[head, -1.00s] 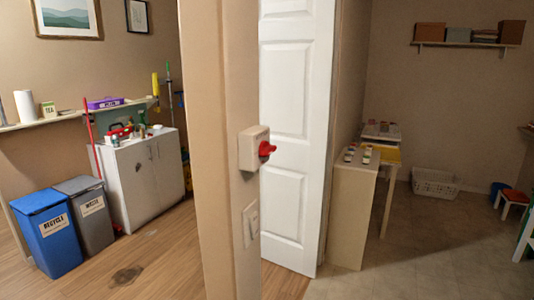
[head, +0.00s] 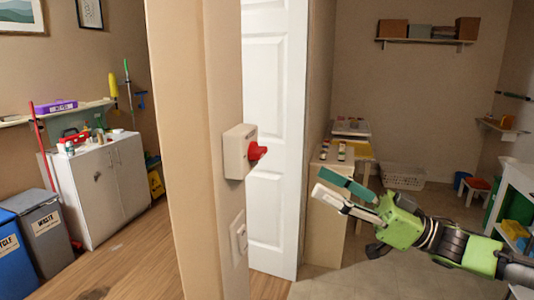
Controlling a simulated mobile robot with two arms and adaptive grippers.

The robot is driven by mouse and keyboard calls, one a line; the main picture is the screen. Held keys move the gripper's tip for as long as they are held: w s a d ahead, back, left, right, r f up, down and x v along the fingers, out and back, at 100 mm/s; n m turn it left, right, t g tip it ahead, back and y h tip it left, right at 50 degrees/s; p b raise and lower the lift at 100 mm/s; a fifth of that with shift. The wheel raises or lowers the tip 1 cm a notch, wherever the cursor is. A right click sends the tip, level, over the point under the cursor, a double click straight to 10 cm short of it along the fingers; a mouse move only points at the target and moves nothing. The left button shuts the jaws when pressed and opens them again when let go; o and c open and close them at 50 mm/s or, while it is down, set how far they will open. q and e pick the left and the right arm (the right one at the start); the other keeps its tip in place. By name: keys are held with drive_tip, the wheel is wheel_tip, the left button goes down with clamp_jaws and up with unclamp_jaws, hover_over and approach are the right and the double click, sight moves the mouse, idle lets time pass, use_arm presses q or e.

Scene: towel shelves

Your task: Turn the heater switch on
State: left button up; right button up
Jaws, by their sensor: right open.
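The heater switch (head: 236,152) is a cream box on the narrow wall end, near the middle of the head view. Its red knob (head: 257,151) sticks out to the right. My right gripper (head: 332,187) comes in from the right, to the right of the switch and a little lower. Its fingers point left and are spread apart with nothing between them. It is apart from the knob. My left gripper is not in view.
A light switch plate (head: 239,238) is on the wall below. A white door (head: 272,140) stands behind the wall end. A cream cabinet with small jars (head: 322,225) is behind my right gripper. White shelves (head: 515,205) stand at the right edge.

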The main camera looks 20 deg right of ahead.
sight(264, 152)
drive_tip(key=p+x, duration=0.4)
drive_tip(key=x, duration=0.7)
drive_tip(key=shift+w+a+r, duration=0.15)
drive_tip(key=shift+w+a+r+p, duration=0.1)
drive_tip(key=shift+w+a+p, duration=0.25)
drive_tip(key=shift+a, duration=0.1)
drive_tip(key=c, duration=1.1)
